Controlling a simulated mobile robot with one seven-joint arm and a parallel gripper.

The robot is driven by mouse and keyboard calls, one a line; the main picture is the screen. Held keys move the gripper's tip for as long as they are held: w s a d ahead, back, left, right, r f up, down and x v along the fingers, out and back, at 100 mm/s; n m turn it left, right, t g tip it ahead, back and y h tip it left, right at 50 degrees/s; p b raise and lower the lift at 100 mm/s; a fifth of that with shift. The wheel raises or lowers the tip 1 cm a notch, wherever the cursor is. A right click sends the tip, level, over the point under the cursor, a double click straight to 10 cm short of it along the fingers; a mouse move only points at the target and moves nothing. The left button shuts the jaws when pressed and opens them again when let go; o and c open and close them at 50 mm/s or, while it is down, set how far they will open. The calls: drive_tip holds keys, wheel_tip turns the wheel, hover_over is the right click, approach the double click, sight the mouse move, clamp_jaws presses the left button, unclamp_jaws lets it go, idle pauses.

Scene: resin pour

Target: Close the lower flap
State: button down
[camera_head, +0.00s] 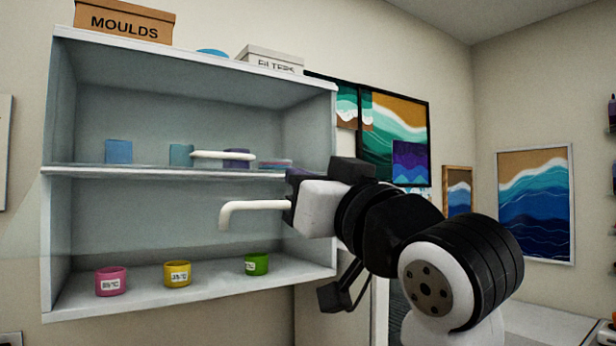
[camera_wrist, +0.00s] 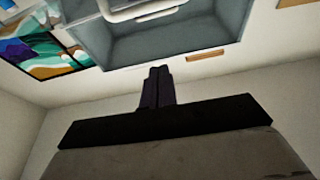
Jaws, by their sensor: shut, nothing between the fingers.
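The white wall cabinet (camera_head: 190,172) has an upper and a lower compartment, with their insides visible. A white bar handle (camera_head: 223,155) crosses in front of the upper compartment. A second, bent white handle (camera_head: 252,206) stands out in front of the lower compartment, its right end hidden by my gripper (camera_head: 291,196). The flap panes are hard to make out, so I cannot tell the lower flap's exact angle. My gripper is shut and empty; its fingers (camera_wrist: 158,76) point toward the cabinet in the wrist view, where a white handle (camera_wrist: 146,12) shows at the top. I cannot tell whether they touch anything.
Pink (camera_head: 111,281), yellow (camera_head: 177,273) and green (camera_head: 256,263) cups stand on the lower shelf. Blue and purple items sit on the upper shelf. A MOULDS box (camera_head: 123,20) and a FILTERS box (camera_head: 271,60) are on top. Wave pictures (camera_head: 536,203) hang at right.

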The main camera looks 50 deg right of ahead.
drive_tip(key=w+d+f+p, duration=0.1)
drive_tip(key=w+p, duration=0.2)
drive_tip(key=w, duration=0.4)
drive_tip(key=shift+w+d+f, duration=0.15)
drive_tip(key=shift+d+f, duration=0.15)
drive_tip(key=shift+f, duration=0.05)
